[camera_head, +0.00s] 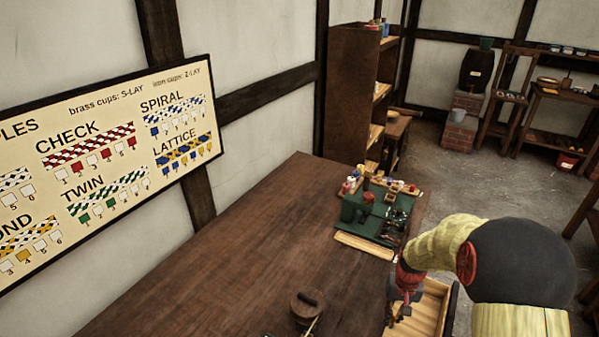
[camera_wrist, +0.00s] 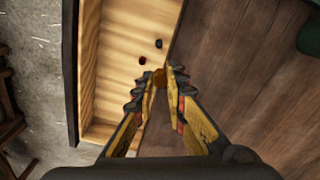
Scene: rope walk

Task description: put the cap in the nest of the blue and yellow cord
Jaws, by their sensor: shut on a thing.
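My gripper (camera_wrist: 159,80) is shut on a small orange-brown thing (camera_wrist: 159,77), perhaps the cap, held between its fingertips over the light wooden tray's edge. In the head view my gripper (camera_head: 403,296) is low at the table's right edge, and its fingertips are too small to make out. On the wall board (camera_head: 110,170), the sample named LATTICE (camera_head: 185,153) shows a blue and yellow cord with a row of tags below it. I cannot make out the nests.
The light wooden tray (camera_wrist: 105,85) holds a dark red piece (camera_wrist: 142,60) and a dark piece (camera_wrist: 158,43). On the brown table (camera_head: 235,245) are a green mat (camera_head: 373,228) with small items and a round lidded wooden pot (camera_head: 307,304). The table's middle is clear.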

